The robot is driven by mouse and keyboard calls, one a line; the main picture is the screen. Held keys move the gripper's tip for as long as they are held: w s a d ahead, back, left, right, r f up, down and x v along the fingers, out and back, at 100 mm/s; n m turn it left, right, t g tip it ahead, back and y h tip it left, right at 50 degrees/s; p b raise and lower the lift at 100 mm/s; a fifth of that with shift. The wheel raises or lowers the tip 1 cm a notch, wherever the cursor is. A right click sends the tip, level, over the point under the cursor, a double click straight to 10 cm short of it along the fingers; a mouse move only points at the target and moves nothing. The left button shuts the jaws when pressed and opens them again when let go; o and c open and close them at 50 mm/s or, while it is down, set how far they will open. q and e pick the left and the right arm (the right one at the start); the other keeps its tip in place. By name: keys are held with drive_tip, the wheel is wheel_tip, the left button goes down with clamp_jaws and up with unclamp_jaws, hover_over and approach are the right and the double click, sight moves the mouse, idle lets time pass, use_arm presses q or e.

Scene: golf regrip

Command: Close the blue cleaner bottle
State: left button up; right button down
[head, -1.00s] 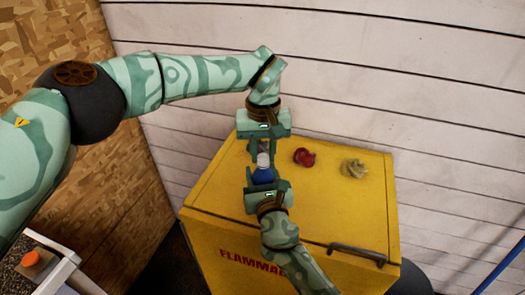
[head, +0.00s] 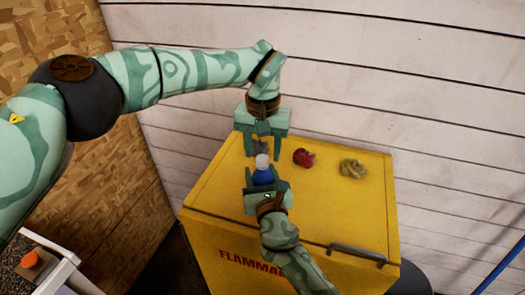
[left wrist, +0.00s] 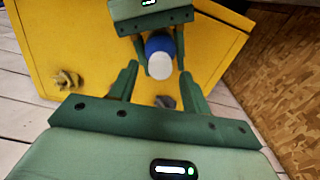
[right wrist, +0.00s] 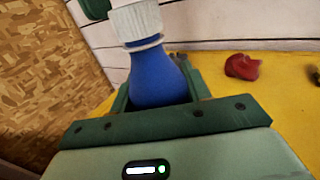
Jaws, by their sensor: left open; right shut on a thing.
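My right gripper (head: 262,183) is shut on the bottle's blue body. My left gripper (head: 264,152) is open and empty, just behind and above the cap. In the left wrist view its fingers (left wrist: 158,82) are spread wide, with the white cap (left wrist: 159,66) seen beyond and between them. Whether the cap is tight cannot be told.
The yellow cabinet (head: 330,215) has a red crumpled thing (head: 303,158) and a tan crumpled thing (head: 352,168) on its top, right of the bottle. A small grey thing (left wrist: 165,102) lies behind the bottle. A white plank wall stands behind. The top's right front is clear.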

use_arm(q)
wheel_tip(320, 180, up, 3)
drive_tip(key=shift+r, duration=0.2)
drive_tip(key=shift+c, duration=0.3)
